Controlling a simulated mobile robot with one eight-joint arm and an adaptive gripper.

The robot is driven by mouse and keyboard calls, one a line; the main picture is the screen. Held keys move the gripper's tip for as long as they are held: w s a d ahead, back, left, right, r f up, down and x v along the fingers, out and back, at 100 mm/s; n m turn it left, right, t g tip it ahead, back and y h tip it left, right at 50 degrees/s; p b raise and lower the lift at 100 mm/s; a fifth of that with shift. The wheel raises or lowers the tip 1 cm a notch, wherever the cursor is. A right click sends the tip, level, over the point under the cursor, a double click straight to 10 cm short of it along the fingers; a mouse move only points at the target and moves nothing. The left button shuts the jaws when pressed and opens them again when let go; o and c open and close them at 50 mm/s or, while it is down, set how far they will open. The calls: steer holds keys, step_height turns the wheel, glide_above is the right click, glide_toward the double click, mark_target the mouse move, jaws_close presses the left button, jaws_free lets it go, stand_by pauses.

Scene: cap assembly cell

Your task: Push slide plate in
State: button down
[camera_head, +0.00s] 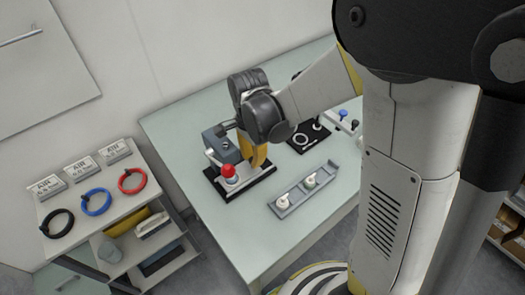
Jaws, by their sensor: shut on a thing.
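The assembly fixture has a black base (241,188), a grey-blue block (222,148) and a red rounded knob or button (229,171) at its front. It sits on the pale green table. My gripper (257,158) points down onto the right side of this fixture, with its yellow fingers beside the block. It is shut on a part there, which I take to be the slide plate; the fingers and wrist hide that part. How far in the plate sits cannot be told.
A grey tray (300,199) with two white parts lies to the right on the table (190,118). A black panel (308,138) and a plate with blue knobs (345,122) lie behind it. A white shelf cart (75,207) with black, blue and red rings stands left.

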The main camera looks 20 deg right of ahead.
steer(key=shift+a, duration=0.2)
steer(key=c, duration=1.3)
jaws_free()
steer(key=shift+s+a, duration=0.1)
steer(key=shift+a, duration=0.05)
steer(key=shift+o, duration=0.2)
step_height(320, 180, up, 12)
steer(key=s+d+r+n+t, duration=0.4)
steer(key=s+d+n+t, duration=0.3)
steer(key=s+n, duration=0.3)
steer(key=d+n, duration=0.1)
steer(key=n, duration=0.2)
steer(key=shift+s+d+r+n, duration=0.15)
steer(key=shift+s+d+n, duration=0.15)
steer(key=shift+s, duration=0.1)
